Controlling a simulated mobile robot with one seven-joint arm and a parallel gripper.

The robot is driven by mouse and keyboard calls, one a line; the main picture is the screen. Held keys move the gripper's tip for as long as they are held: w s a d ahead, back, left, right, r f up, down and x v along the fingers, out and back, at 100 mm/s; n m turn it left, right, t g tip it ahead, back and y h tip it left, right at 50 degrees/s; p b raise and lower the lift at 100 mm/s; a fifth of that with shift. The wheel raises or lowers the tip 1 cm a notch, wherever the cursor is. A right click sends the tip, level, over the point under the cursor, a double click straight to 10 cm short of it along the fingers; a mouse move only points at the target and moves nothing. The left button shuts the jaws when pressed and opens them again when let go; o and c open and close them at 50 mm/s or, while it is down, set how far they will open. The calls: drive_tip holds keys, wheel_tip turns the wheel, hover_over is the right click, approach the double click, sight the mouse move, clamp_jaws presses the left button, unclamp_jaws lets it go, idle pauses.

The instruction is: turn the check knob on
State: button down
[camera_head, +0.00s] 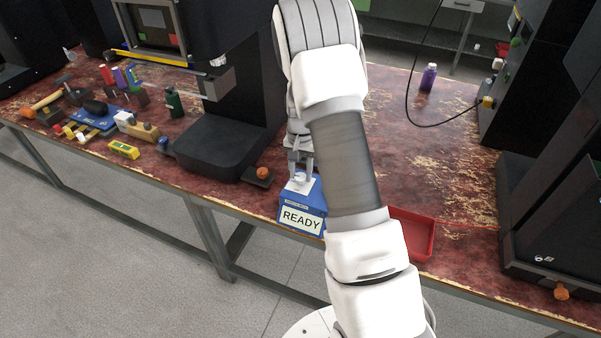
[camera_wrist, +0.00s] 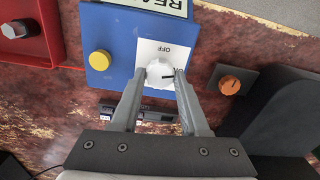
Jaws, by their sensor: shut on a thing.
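The check knob (camera_wrist: 158,73) is a round white knob on a white plate marked OFF (camera_wrist: 167,49), on a blue box (camera_wrist: 120,35). A dark pointer line on the knob points right in the wrist view, toward a second label partly hidden by a finger. In the head view the blue box (camera_head: 288,214) carries a READY sign and stands near the table's front edge. My gripper (camera_wrist: 161,77) is shut on the knob, one finger on each side. In the head view my gripper (camera_head: 300,168) comes down onto the box from above.
A yellow button (camera_wrist: 100,60) sits on the box beside the plate. A red tray (camera_head: 424,250) stands right of the box. An orange knob (camera_head: 263,173) on a black base is close at left. Tools and bottles lie farther left; a purple bottle (camera_head: 428,78) stands behind.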

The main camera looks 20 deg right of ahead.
sight(301, 176)
drive_tip(key=shift+m, duration=1.5)
drive_tip(key=shift+c, duration=2.1)
unclamp_jaws()
drive_tip(key=shift+r, duration=0.1)
wheel_tip(301, 176, up, 17)
drive_tip(key=p, duration=0.1)
drive_tip(key=shift+r, duration=0.15)
